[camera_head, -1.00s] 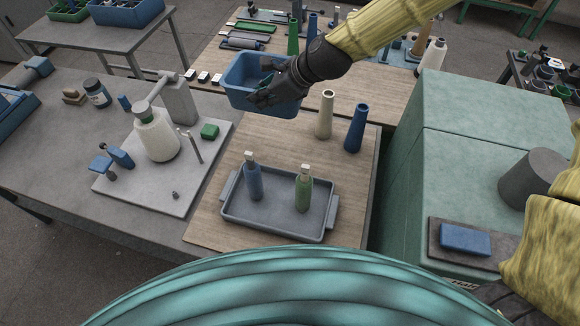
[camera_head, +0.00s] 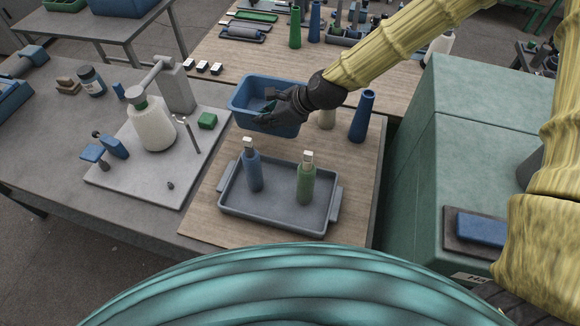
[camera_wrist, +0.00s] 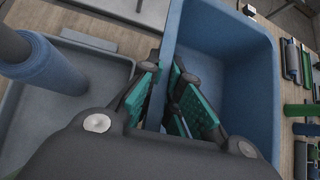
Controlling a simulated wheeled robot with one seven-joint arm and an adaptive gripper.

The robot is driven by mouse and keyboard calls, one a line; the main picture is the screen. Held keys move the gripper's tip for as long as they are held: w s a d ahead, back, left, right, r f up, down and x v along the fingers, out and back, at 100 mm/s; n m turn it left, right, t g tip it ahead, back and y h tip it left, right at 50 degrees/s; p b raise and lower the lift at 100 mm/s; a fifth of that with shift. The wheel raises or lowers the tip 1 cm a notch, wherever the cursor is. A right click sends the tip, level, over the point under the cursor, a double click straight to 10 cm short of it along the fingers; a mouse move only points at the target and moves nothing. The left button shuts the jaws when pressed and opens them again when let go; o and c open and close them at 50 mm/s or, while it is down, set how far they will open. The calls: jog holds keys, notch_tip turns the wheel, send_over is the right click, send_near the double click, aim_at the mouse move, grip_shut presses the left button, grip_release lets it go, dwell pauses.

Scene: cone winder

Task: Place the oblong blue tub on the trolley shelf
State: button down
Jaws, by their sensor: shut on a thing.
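The oblong blue tub (camera_head: 262,88) is at the back of the wooden board, above or at its far edge; I cannot tell whether it touches anything below. It is upright and its inside looks empty apart from a finger. My gripper (camera_head: 268,108) is shut on the tub's near wall. In the wrist view the gripper's green-padded fingers (camera_wrist: 172,105) straddle the rim of the tub (camera_wrist: 262,75), one inside and one outside. No trolley shelf can be made out for certain in these views.
A grey tray (camera_head: 275,208) holding a blue bottle (camera_head: 253,170) and a green bottle (camera_head: 306,182) stands on the wooden board. A green cabinet (camera_head: 470,130) rises at the right.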

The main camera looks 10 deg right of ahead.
jog(key=shift+f+p, duration=1.4)
jog(key=shift+f, duration=3.6)
jog(key=shift+f, duration=0.1)
jog(key=c, duration=1.9)
grip_release()
